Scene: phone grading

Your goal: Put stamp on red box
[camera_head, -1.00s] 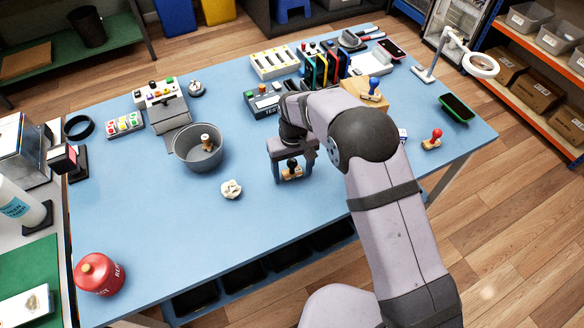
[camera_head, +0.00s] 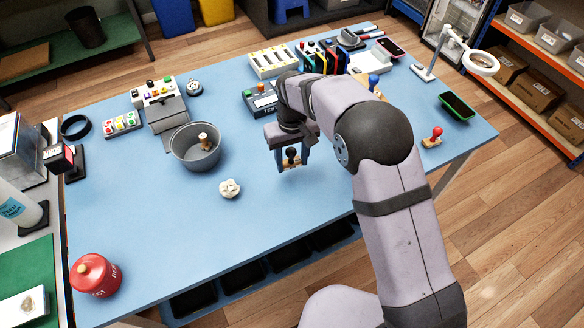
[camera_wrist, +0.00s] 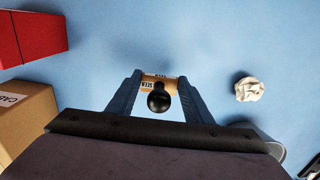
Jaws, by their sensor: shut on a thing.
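My gripper (camera_head: 291,160) is shut on a stamp (camera_wrist: 158,97) with a black round knob and a wooden base with lettering. The stamp also shows in the head view (camera_head: 291,155), held upright between the fingers near the middle of the blue table. I cannot tell exactly how high it is above the table. A red box (camera_wrist: 38,36) lies at the upper left of the wrist view, apart from the gripper. I cannot make it out in the head view, where my arm covers part of the table.
A cardboard box (camera_wrist: 22,112) stands near the red box. A crumpled white ball (camera_head: 229,188) and a grey pan (camera_head: 180,150) with a wooden piece inside lie left of my gripper. Red-knobbed (camera_head: 433,138) and blue-knobbed (camera_head: 374,84) stamps are at the right.

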